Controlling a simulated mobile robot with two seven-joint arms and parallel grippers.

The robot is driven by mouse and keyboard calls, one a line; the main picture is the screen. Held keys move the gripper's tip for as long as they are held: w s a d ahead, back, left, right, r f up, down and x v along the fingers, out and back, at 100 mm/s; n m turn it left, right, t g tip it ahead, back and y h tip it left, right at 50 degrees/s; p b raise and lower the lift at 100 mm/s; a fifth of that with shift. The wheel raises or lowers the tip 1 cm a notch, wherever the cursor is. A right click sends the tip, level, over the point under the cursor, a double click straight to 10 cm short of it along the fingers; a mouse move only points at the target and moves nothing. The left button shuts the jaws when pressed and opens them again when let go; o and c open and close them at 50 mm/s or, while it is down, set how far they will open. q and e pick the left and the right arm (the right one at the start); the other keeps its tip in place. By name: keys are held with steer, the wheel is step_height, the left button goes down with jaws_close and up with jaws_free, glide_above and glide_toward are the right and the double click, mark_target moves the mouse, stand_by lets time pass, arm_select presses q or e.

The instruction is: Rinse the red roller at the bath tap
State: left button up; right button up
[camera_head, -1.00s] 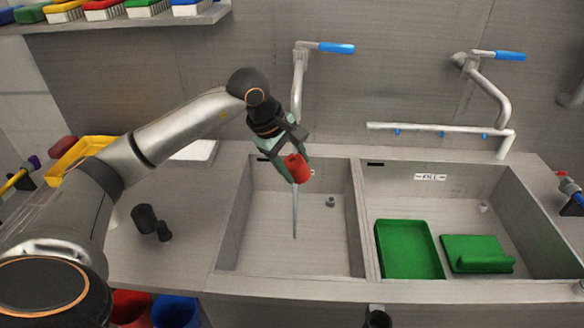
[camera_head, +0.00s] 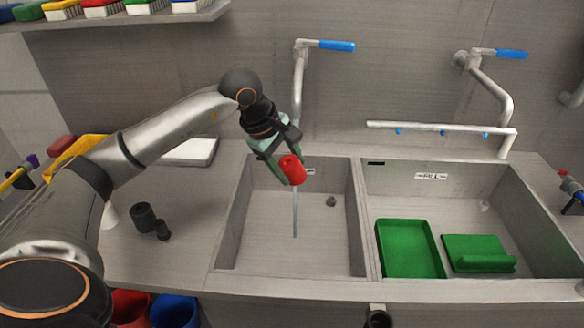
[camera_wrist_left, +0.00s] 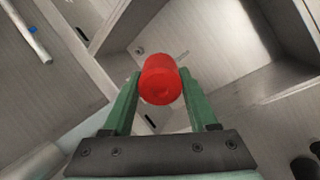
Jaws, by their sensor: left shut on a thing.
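The red roller (camera_head: 292,169) is held in my left gripper (camera_head: 281,166), over the left basin (camera_head: 290,265). In the left wrist view the red roller (camera_wrist_left: 160,80) sits between the two green fingers of my left gripper (camera_wrist_left: 160,92). The bath tap (camera_head: 298,85) with a blue lever (camera_head: 337,47) rises behind this basin. A thin stream of water (camera_head: 295,215) falls into the basin just below the roller. Whether water touches the roller is hard to tell. My right gripper does not show.
The right basin (camera_head: 475,190) holds a green tray (camera_head: 408,250) and a green block-like piece (camera_head: 478,254). A spray bar (camera_head: 440,131) hangs above it. Red (camera_head: 131,307) and blue (camera_head: 175,311) buckets are below.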

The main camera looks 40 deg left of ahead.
arm_select(q)
steer(key=s+d+b, duration=0.1)
steer(key=s+d, duration=0.3)
steer(key=s, duration=0.1)
steer(key=shift+s+d, duration=0.15)
steer(key=shift+d, duration=0.2)
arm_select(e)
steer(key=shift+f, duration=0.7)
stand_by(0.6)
arm_select(q)
steer(key=s+d+r+p, duration=0.2)
steer(key=s+d+r, duration=0.1)
steer(key=r, duration=0.1)
steer(key=shift+s+d, duration=0.2)
steer(key=shift+s, duration=0.15)
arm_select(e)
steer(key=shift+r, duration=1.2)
